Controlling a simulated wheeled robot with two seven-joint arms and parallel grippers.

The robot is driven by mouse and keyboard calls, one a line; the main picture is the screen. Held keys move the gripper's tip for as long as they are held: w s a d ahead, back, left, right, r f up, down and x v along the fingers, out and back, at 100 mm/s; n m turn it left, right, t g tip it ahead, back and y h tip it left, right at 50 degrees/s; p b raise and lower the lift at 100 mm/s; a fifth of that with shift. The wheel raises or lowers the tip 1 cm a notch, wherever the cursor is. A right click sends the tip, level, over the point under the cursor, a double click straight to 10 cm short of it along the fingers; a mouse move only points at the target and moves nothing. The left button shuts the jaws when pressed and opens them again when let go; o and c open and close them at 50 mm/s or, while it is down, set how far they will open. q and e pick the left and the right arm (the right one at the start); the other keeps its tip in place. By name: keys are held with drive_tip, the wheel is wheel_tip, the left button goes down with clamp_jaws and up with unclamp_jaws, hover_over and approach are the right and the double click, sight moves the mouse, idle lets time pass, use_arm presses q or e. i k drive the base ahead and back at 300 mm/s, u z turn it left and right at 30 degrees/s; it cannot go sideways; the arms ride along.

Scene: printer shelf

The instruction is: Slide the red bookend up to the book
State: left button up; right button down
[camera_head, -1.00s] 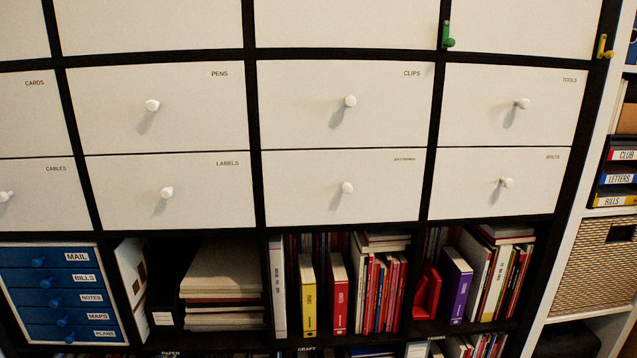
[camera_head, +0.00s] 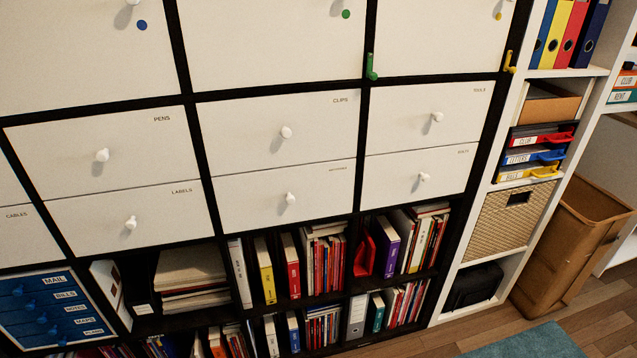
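The red bookend (camera_head: 364,254) stands on the upper book shelf, in the right cubby, near that cubby's left side. A purple book (camera_head: 387,247) stands just to its right, with little or no gap that I can make out from here. A red book (camera_head: 291,264) and a yellow book (camera_head: 265,270) stand in the cubby to the left. Which book the task means is not shown by any mark. Neither of my grippers is in view.
White drawers (camera_head: 275,135) with round knobs fill the unit above the books. A blue drawer box (camera_head: 55,306) sits at lower left. A brown bin (camera_head: 570,240) stands on the wooden floor at right, near a teal rug (camera_head: 530,343).

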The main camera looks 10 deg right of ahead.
sight(365, 253)
drive_tip(key=k, duration=0.5)
drive_tip(key=z, duration=1.65)
drive_tip(key=i, duration=0.9)
drive_tip(key=u, duration=1.8)
drive_tip(key=i, duration=1)
drive_tip(key=z, duration=0.05)
